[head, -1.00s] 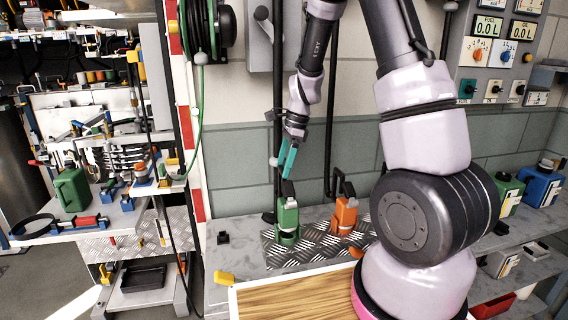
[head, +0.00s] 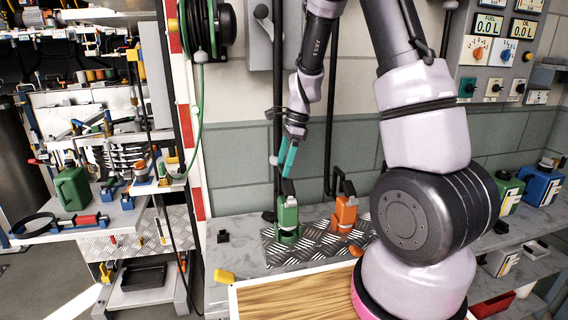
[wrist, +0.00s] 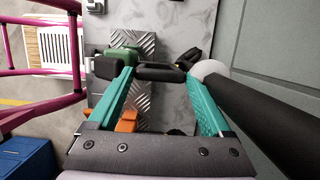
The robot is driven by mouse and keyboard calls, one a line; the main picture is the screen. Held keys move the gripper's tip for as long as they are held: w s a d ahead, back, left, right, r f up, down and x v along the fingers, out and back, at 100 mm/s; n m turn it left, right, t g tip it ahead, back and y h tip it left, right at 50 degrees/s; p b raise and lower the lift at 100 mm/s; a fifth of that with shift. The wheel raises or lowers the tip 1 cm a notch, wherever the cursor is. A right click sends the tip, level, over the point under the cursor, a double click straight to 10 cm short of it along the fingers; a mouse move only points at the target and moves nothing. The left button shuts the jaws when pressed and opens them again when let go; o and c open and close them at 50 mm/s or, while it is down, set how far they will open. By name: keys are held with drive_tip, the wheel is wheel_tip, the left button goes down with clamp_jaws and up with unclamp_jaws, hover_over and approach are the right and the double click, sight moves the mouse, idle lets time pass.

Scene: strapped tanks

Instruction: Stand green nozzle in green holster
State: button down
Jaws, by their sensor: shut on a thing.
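The green nozzle (head: 288,213) has a green body with a black upper part and stands roughly upright at the green holster (head: 289,238) on the bench. Whether it is fully seated cannot be told. My gripper (head: 287,178) points down from above, its teal fingers at the nozzle's black top. In the wrist view my gripper (wrist: 161,75) has its fingers either side of a black bar, shut on the nozzle. The nozzle's green part (wrist: 121,60) shows beyond the left finger. The holster is mostly hidden in the wrist view.
An orange nozzle (head: 345,212) stands just right of the green one on the tread plate (head: 308,247). Dark vertical pipes (head: 329,120) run up the wall close behind my gripper. A wooden board (head: 290,297) lies in front, with a yellow object (head: 224,277) at its left.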

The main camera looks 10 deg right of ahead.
drive_tip(key=shift+f, duration=1.3)
unclamp_jaws()
drive_tip(key=v, duration=1)
drive_tip(key=shift+r, duration=0.35)
drive_tip(key=s+d+r+n+t, duration=0.1)
drive_tip(key=s+r+n+t, duration=0.2)
drive_tip(key=s+r+n, duration=0.4)
drive_tip(key=s+d+r+n+t+h, duration=0.1)
drive_tip(key=s+d+r+n+t, duration=0.1)
drive_tip(key=s+r+n+t, duration=0.2)
drive_tip(key=s+r+n, duration=0.3)
drive_tip(key=s+r, duration=0.4)
drive_tip(key=s, duration=0.3)
drive_tip(key=shift+r, duration=0.35)
